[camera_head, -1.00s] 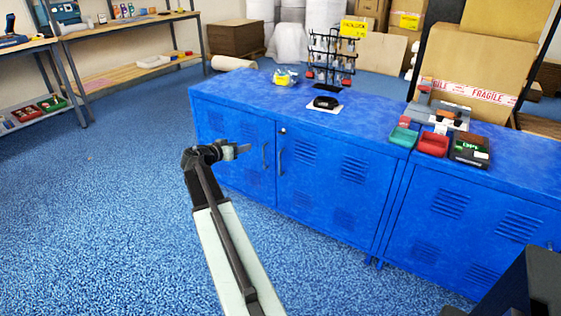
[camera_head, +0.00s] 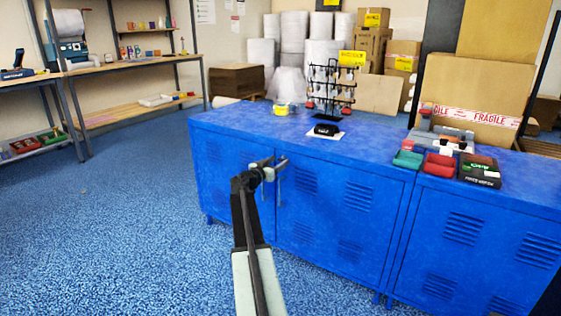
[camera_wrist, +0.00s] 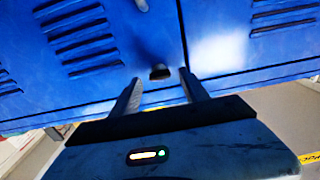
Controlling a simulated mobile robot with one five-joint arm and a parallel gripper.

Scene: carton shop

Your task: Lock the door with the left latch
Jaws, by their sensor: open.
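The blue cabinet has a left door (camera_head: 222,165) and a right door (camera_head: 335,205), both looking shut. In the wrist view, which looks upside down, a small dark latch knob (camera_wrist: 160,72) sits near the door seam (camera_wrist: 183,40). A pale handle (camera_wrist: 141,5) shows at the picture's top edge. My gripper (camera_wrist: 160,77) is open, with the knob appearing between its fingertips; the remaining gap cannot be judged. In the head view my gripper (camera_head: 276,165) is at the upper part of the door seam and covers most of the latch area. A door handle (camera_head: 281,188) shows just below it.
The cabinet top (camera_head: 250,118) carries a black rack (camera_head: 330,90), a black item on white paper (camera_head: 326,131) and a yellow item (camera_head: 283,108). Red (camera_head: 440,165) and teal (camera_head: 407,159) trays stand at the right. The blue floor (camera_head: 130,220) at left is clear.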

